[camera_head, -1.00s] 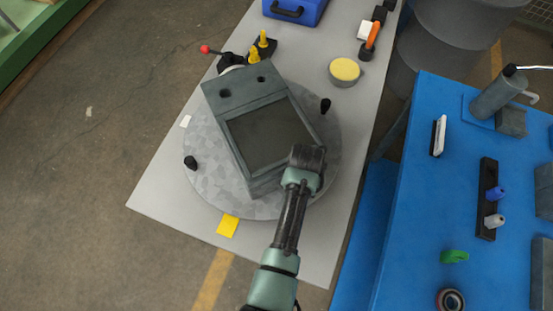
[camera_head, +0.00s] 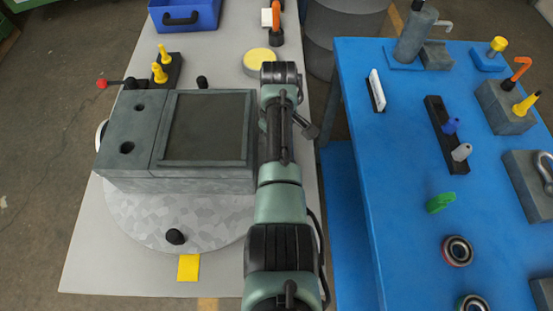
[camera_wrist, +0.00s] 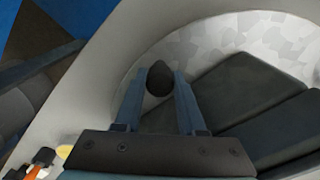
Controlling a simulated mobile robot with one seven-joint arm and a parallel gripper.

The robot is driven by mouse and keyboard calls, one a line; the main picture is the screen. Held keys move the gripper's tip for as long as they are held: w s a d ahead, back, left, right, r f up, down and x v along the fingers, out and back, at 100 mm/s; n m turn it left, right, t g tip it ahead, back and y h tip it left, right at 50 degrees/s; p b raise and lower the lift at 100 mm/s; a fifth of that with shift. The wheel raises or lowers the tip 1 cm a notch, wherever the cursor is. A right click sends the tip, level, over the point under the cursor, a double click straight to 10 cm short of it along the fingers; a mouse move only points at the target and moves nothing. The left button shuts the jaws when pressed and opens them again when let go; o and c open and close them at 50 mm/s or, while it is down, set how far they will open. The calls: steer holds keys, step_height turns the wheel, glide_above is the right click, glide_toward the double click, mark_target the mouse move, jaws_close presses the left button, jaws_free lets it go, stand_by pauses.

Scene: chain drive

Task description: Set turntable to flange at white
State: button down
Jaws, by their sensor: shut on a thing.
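The turntable (camera_head: 200,215) is a round mottled grey disc on the grey table, with black knobs at its rim. One knob (camera_head: 175,236) is at the front, another (camera_head: 202,82) at the back. A dark grey block (camera_head: 140,180) with two holes and a framed recess lies across it, its holes to the left. A yellow marker (camera_head: 188,267) lies in front of the disc; a white patch (camera_head: 102,130) shows at the left, partly hidden by the block. In the wrist view my gripper (camera_wrist: 158,90) is shut on a black knob (camera_wrist: 158,78); my arm hides this in the head view.
A red-tipped lever (camera_head: 101,85) and yellow-topped pegs (camera_head: 160,68) stand behind the block. A yellow-topped round tin (camera_head: 260,60) and blue box (camera_head: 183,16) are farther back. A blue table (camera_head: 395,190) with several parts stands close on the right.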

steer(key=shift+w, duration=0.3)
steer(key=c, duration=0.5)
jaws_free()
steer(key=shift+r, duration=0.1)
step_height(320, 180, up, 13)
steer(key=shift+b, duration=0.45)
